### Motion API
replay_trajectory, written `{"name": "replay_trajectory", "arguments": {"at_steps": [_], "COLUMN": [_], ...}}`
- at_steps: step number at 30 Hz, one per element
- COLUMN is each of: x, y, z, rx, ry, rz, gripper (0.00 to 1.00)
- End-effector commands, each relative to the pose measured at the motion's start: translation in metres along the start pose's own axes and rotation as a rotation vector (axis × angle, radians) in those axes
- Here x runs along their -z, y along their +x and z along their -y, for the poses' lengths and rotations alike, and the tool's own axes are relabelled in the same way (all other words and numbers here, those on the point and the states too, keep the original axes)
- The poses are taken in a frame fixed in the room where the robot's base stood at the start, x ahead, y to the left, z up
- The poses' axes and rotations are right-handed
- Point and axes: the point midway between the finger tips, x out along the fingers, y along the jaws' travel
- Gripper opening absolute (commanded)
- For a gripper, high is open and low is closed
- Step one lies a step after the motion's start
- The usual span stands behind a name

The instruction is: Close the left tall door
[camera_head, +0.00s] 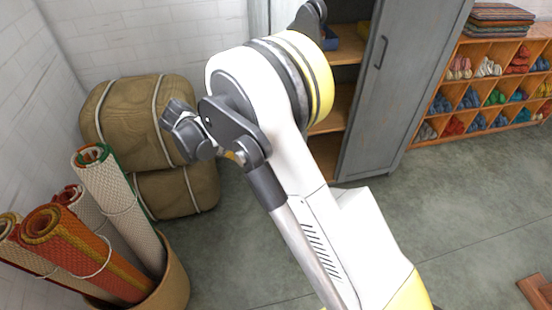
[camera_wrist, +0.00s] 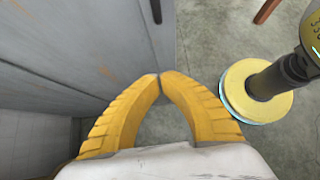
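A tall grey cabinet stands at the back in the head view, with its wooden shelves (camera_head: 333,150) showing in an open section. A grey door with a dark handle (camera_head: 400,85) is right of that opening. A narrow grey panel (camera_head: 258,18) stands at its left edge, mostly behind my arm; I cannot tell if it is the left door. In the wrist view, a grey door surface (camera_wrist: 90,40) with a dark handle fills the upper left, near my gripper (camera_wrist: 160,78). My gripper's yellow fingertips meet with nothing between them; contact with the door is unclear. The head view hides the fingers.
Tied tan bales (camera_head: 125,120) and a basket (camera_head: 172,285) of rolled rugs (camera_head: 120,200) are at the left wall. A wooden cubby shelf (camera_head: 465,90) of wool skeins stands at the right, with folded textiles on top.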

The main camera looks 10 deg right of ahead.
Motion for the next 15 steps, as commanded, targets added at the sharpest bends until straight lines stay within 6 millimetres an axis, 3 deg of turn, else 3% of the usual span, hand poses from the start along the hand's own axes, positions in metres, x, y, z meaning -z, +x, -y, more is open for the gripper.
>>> {"name": "replay_trajectory", "arguments": {"at_steps": [15], "x": [0.0], "y": [0.102], "z": [0.0], "rx": [0.001], "ry": [0.006], "rz": [-0.002], "gripper": [0.0]}}
